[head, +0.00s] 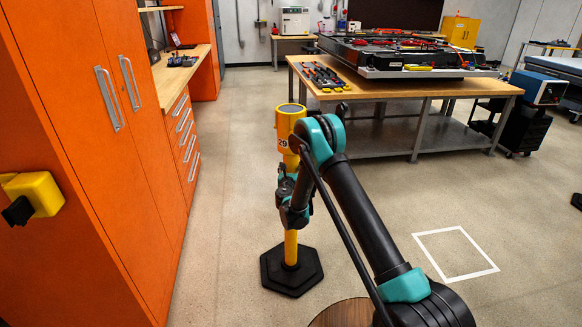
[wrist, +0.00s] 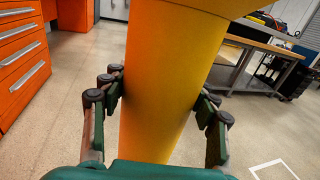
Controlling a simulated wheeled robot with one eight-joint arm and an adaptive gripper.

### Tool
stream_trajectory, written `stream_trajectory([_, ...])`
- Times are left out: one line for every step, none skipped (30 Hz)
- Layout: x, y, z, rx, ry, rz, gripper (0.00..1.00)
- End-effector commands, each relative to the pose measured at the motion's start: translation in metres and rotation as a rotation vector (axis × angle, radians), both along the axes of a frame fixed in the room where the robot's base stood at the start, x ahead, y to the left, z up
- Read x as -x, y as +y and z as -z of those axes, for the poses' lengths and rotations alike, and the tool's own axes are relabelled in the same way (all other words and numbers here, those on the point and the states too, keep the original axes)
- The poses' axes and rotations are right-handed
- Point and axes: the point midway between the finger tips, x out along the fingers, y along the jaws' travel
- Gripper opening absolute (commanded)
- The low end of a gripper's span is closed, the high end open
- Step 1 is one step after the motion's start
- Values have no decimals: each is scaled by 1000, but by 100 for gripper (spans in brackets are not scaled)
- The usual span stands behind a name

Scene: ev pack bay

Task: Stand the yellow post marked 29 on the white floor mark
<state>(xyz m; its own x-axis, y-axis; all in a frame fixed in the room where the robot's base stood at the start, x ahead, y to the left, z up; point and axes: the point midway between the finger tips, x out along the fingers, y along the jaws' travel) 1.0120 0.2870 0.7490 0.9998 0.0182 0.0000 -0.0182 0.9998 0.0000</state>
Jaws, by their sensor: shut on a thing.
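The yellow post marked 29 (head: 291,248) stands upright in the head view, with a wide yellow head and a black hexagonal base (head: 303,279). My gripper (head: 290,190) is shut on its shaft, partly hidden by my arm. In the wrist view the yellow post (wrist: 165,85) fills the middle, between the fingers of my gripper (wrist: 165,105). Whether the base touches the floor is hard to tell. The white floor mark (head: 455,253) is a square outline on bare floor to the right of the post and my arm. Its corner also shows in the wrist view (wrist: 272,166).
Orange cabinets (head: 105,130) line the left, with a yellow-and-black box (head: 33,195) on the near one. A wooden workbench (head: 430,88) bearing a battery pack (head: 400,55) stands behind. A round brown surface (head: 342,313) is at the front. The floor around the white mark is clear.

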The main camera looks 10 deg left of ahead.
Motion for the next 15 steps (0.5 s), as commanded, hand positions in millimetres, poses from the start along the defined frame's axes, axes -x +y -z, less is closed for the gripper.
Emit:
stream_trajectory([0,0,0,0,0,0,19])
stream_trajectory([0,0,0,0,0,0,16])
stream_trajectory([0,0,0,0,0,0,10])
stream_trajectory([0,0,0,0,0,0,7])
stream_trajectory([0,0,0,0,0,0,3])
stream_trajectory([0,0,0,0,0,0,0])
stream_trajectory([0,0,-1,1,-1,0,0])
stream_trajectory([0,0,-1,1,-1,0,0])
stream_trajectory([0,0,-1,1,-1,0,0])
stream_trajectory([0,0,-2,1,-1,0,0])
stream_trajectory([0,0,-2,1,-1,0,0])
stream_trajectory([0,0,-2,1,-1,0,0])
stream_trajectory([0,0,-3,1,-1,0,0])
stream_trajectory([0,0,-4,1,-1,0,0])
stream_trajectory([0,0,-4,1,-1,0,0])
